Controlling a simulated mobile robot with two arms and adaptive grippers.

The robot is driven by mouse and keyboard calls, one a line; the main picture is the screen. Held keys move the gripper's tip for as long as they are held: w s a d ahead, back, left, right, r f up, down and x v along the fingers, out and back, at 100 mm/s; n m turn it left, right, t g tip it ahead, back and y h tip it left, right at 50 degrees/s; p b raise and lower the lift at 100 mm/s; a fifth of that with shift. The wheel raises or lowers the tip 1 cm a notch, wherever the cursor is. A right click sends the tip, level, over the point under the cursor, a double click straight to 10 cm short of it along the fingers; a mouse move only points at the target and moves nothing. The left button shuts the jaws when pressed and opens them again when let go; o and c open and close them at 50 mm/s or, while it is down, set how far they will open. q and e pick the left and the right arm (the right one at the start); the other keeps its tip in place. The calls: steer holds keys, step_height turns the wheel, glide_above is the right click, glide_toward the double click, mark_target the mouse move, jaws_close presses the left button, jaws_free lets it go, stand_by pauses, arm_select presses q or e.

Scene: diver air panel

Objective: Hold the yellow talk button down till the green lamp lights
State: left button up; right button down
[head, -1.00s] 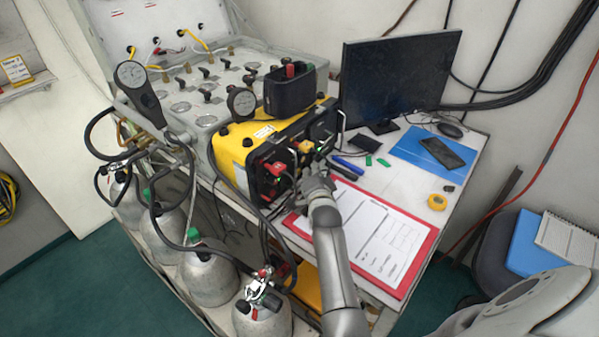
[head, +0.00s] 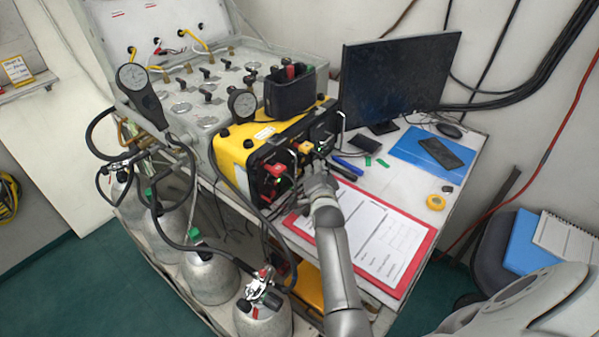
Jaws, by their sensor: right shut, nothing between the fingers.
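The yellow and black talk box (head: 237,147) stands on the table's front edge, with its black front panel facing me. A yellow button (head: 305,147) shows on that panel, with a red part (head: 275,169) to its left. My right gripper (head: 317,166) is shut and empty, close in front of the panel, just below and right of the yellow button. I cannot tell whether its fingertips touch anything. The green lamp is too small or hidden to make out clearly, so I cannot tell whether it is lit. My left gripper is out of view.
A red clipboard (head: 424,262) with papers lies right of my right arm. Grey cylinders (head: 208,276) with hoses stand left. A black holder (head: 290,95) sits atop the box.

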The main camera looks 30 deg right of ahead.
steer(key=shift+y, duration=0.3)
steer(key=s, duration=0.1)
steer(key=s+f+p, duration=0.1)
steer(key=s+a+p, duration=0.1)
steer(key=s, duration=0.1)
steer(key=shift+s+f, duration=0.1)
steer(key=shift+f, duration=0.1)
steer(key=shift+s+d+p, duration=0.15)
steer(key=shift+s+p, duration=0.25)
steer(key=shift+d, duration=0.15)
